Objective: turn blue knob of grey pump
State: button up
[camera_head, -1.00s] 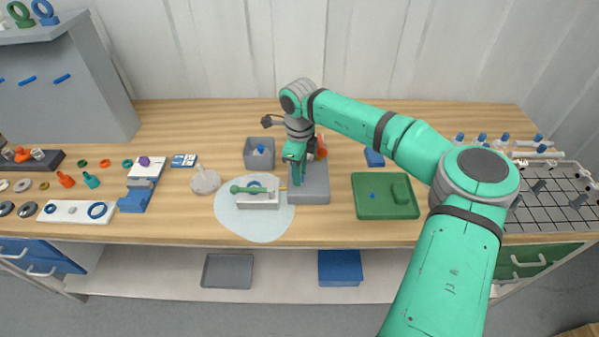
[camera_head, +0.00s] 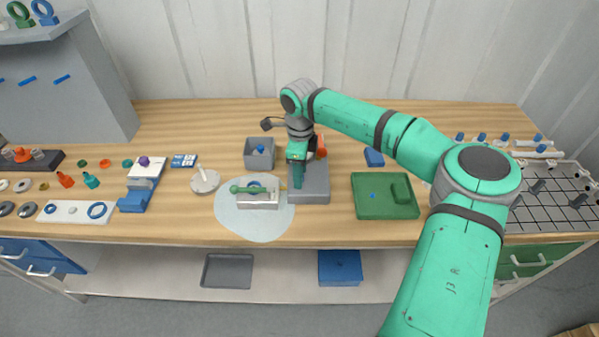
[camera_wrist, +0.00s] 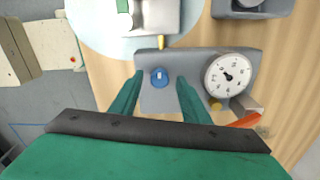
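The grey pump (camera_head: 313,194) stands on the table, right of the pale round mat; it also shows in the wrist view (camera_wrist: 190,62). Its small blue knob (camera_wrist: 159,77) has a pale mark and sits left of a white round dial (camera_wrist: 228,74). My gripper (camera_wrist: 160,78) is open over the pump. Its two green fingers lie on either side of the knob in the wrist view, with a visible gap on each side. In the head view my gripper (camera_head: 298,182) hides the knob. How far the fingertips are above the pump's face cannot be told.
An orange lever (camera_wrist: 246,121) and a brass fitting (camera_wrist: 214,104) lie below the dial. A white vessel block (camera_head: 258,201) with a green handle stands left of the pump. A grey bin (camera_head: 249,161) is behind it. A green tray (camera_head: 385,211) lies right, with bare table between.

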notch_tip(320, 180, up, 11)
dwell(0.8)
jog(key=shift+f, duration=0.15)
